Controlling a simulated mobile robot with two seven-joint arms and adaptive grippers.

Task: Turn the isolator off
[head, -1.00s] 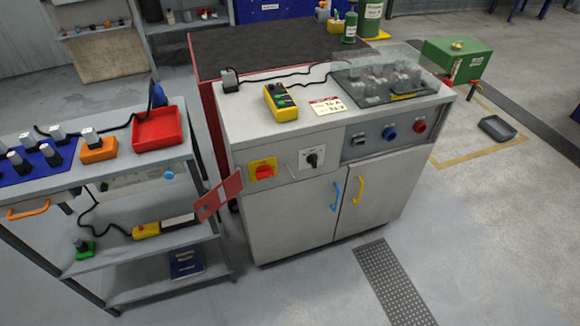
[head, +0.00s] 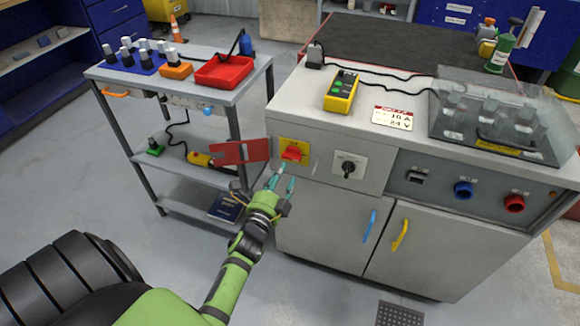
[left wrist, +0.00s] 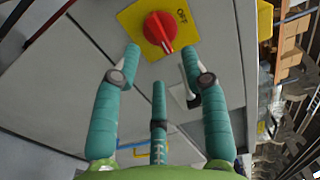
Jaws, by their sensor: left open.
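The isolator is a red rotary knob (head: 293,152) on a yellow plate (head: 284,162), on the left of the grey cabinet's front. In the left wrist view the red knob (left wrist: 160,30) is near the top centre, with "OFF" printed on the yellow plate beside it. My left gripper (head: 282,182) is open and empty, just below and in front of the isolator. Its teal fingers (left wrist: 161,55) point at the knob and look apart from it. I cannot tell the knob's exact setting. My right gripper is not in view.
A black rotary switch (head: 348,168) on a white plate sits right of the isolator. A red plate (head: 240,151) juts out just left of it. The trolley (head: 103,76) stands left. Blue (head: 369,227) and yellow (head: 400,236) door handles are below.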

